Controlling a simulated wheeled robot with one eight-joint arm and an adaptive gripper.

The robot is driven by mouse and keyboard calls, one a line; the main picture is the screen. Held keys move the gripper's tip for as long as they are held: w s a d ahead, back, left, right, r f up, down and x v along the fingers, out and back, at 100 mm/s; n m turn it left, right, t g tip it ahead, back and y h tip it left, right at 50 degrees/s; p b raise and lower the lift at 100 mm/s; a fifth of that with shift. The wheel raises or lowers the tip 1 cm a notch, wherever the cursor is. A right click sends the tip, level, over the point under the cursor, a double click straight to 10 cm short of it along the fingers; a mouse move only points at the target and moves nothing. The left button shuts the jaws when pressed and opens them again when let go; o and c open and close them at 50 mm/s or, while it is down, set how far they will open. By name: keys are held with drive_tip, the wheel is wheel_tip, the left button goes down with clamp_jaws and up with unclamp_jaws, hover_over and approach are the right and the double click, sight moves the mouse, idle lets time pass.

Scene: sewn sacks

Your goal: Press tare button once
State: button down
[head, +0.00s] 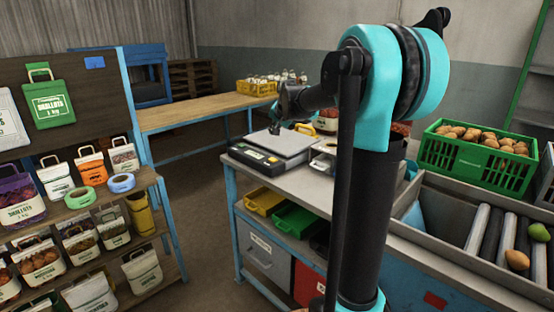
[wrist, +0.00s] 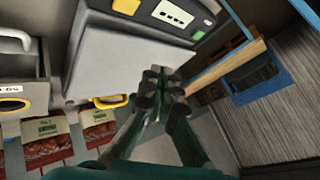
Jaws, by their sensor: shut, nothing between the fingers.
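The bench scale (head: 285,143) stands at the left end of the grey work table, with a flat metal plate and a dark front panel (head: 252,155). In the wrist view, the scale plate (wrist: 120,62) fills the upper left. Its panel shows a light display (wrist: 173,14), a yellow button (wrist: 126,6), a green button (wrist: 197,35) and a pale button (wrist: 208,21). Button labels are too small to read, so I cannot tell which is tare. My gripper (head: 275,129) is above the scale, shut and empty; its fingertips (wrist: 162,80) show beside the plate's edge.
A green crate of potatoes (head: 478,154) and a roller chute (head: 490,235) are at the right. Yellow (head: 264,201) and green (head: 297,219) bins sit under the table (head: 300,183). A shelf of sacks (head: 90,200) stands left. Packed red sacks (wrist: 48,138) show beyond the scale in the wrist view.

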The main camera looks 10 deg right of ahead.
sight(274, 159)
drive_tip(key=shift+f, duration=4.4)
drive_tip(key=shift+f, duration=0.4)
drive_tip(key=shift+f, duration=0.45)
drive_tip(key=shift+r, duration=0.85)
drive_tip(key=shift+r, duration=2.5)
